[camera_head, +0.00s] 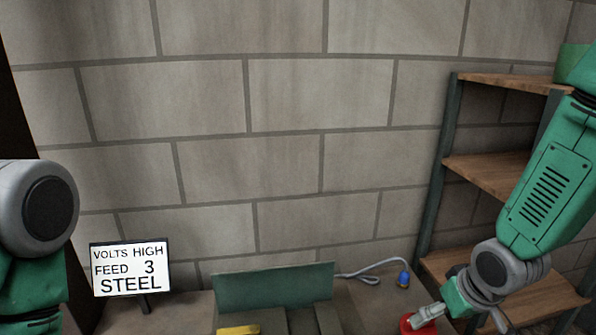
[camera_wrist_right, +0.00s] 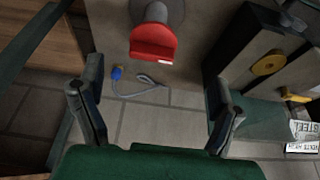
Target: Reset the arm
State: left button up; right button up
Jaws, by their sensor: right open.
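My right arm (camera_head: 548,190) is green with a grey joint and reaches down from the right in the head view. Its gripper (camera_head: 462,318) is at the lower right, beside a red part (camera_head: 416,328) cut by the frame's bottom edge. In the right wrist view the two fingers (camera_wrist_right: 157,105) stand wide apart with nothing between them. The red part (camera_wrist_right: 152,42) lies beyond the fingertips, in front of a grey round piece. My left arm (camera_head: 42,205) shows only as a grey joint and green link at the left edge; its gripper is out of view.
A sign (camera_head: 131,270) reads "VOLTS HIGH FEED 3 STEEL". A green plate (camera_head: 275,287) stands at the bottom middle, with a yellow part (camera_head: 238,330) before it. A blue plug (camera_head: 403,279) on a grey cable lies near wooden shelves (camera_head: 495,175). A block wall stands behind.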

jog(key=s+f, duration=0.4)
jog(key=s+a+f+g, duration=0.1)
jog(key=s+f, duration=0.3)
jog(key=s+a+f+g, duration=0.1)
jog(key=s+f, duration=0.2)
jog(key=f, duration=0.1)
jog(key=shift+s+f+m, duration=0.3)
jog(key=shift+s, duration=0.1)
jog(key=s+f+g, duration=0.1)
jog(key=s+f, duration=0.2)
jog(key=s, duration=0.4)
jog(key=s+f+g, duration=0.1)
jog(key=s+f, duration=0.2)
jog(key=s, duration=0.5)
notch_tip(320, 180, down, 11)
jog(key=w+a+b, duration=0.1)
jog(key=w+b, duration=0.2)
jog(key=b, duration=0.8)
jog(key=shift+r, duration=0.1)
